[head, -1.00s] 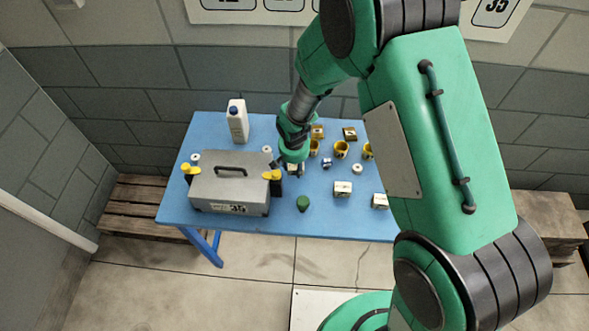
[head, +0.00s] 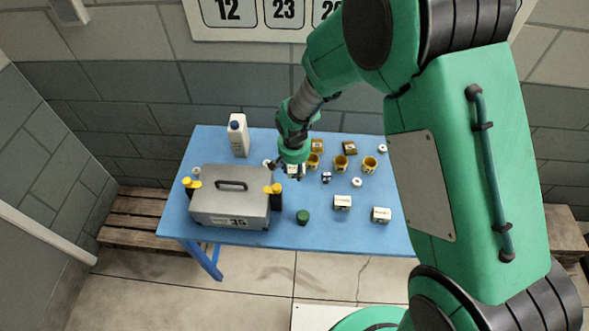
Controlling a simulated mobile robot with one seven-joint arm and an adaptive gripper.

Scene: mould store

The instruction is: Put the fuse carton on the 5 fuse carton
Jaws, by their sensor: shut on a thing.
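My gripper (head: 291,166) is above the middle of the blue table, behind the green cap and to the right of the grey metal case. It is shut on a small pale thing, probably the fuse carton (head: 293,170), mostly hidden by the fingers. Two whitish cartons with dark markings stand apart on the table's front right: one (head: 342,202) nearer the middle, the other (head: 381,215) further right. Their print is too small to read, so I cannot tell which is the 5 fuse carton. My gripper touches neither.
The grey case (head: 229,207) fills the table's (head: 330,238) left front. A white bottle (head: 238,138) stands behind it. A green cap (head: 303,217) lies in front of my gripper. Several yellow cups (head: 340,163), brown-gold blocks (head: 349,148) and white rings (head: 357,182) occupy the right back.

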